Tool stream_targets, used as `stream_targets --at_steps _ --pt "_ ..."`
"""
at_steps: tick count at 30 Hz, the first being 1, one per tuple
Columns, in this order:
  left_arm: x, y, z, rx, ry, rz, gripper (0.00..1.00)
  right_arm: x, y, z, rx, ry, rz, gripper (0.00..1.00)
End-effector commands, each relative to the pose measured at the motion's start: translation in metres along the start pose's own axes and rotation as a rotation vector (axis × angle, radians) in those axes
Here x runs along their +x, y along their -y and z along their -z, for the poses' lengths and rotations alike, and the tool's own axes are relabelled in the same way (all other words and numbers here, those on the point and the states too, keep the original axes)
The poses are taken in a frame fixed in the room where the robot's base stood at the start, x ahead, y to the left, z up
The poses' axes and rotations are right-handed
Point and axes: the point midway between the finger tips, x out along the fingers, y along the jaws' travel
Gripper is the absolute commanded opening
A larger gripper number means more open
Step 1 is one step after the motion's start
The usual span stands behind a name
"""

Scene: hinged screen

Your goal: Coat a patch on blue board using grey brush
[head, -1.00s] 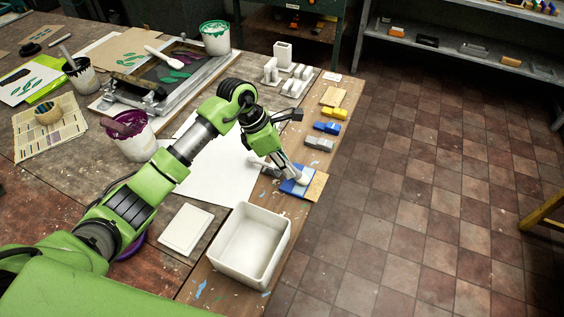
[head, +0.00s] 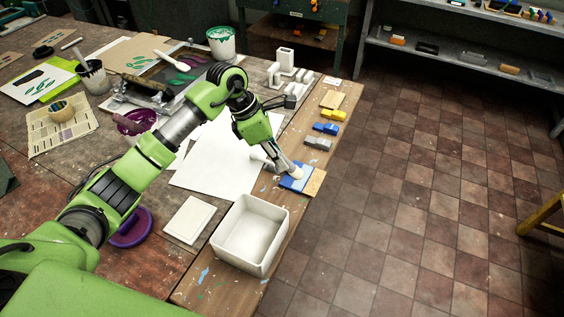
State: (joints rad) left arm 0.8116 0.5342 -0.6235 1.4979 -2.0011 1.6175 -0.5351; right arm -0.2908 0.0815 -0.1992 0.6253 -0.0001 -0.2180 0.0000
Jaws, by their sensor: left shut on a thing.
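The blue board (head: 290,185) lies near the right edge of the table, with a tan strip along its right side. My left gripper (head: 290,168) points down over the board. It is shut on the grey brush (head: 298,172), of which only a pale end shows at the board's upper part. That end looks to be at or just above the surface; I cannot tell whether it touches. The fingers and the rest of the brush are mostly hidden or too small to make out. No coated patch can be told apart on the board. My right gripper is out of view.
A white open bin (head: 250,258) stands in front of the board. Grey (head: 317,143), blue (head: 326,128) and yellow (head: 334,115) blocks lie behind it. A white sheet (head: 215,170) lies left. Open floor lies right of the table.

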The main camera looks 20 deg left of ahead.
Motion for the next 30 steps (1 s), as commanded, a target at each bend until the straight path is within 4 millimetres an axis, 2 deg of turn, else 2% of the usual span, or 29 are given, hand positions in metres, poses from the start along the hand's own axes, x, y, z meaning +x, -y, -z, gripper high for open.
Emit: stream_targets --at_steps 3,8,25,30 --pt "-0.014 -0.002 -0.003 -0.001 0.001 -0.003 0.0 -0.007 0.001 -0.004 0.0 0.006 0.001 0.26" --pt "-0.022 -0.002 -0.004 -0.003 0.001 -0.002 0.0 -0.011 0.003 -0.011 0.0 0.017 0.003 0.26" --pt "-0.022 -0.002 -0.004 0.001 0.001 0.0 0.0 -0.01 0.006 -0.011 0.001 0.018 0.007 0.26" --pt "-0.024 0.01 -0.004 0.123 -0.01 0.05 0.0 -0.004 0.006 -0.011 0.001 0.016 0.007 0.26"
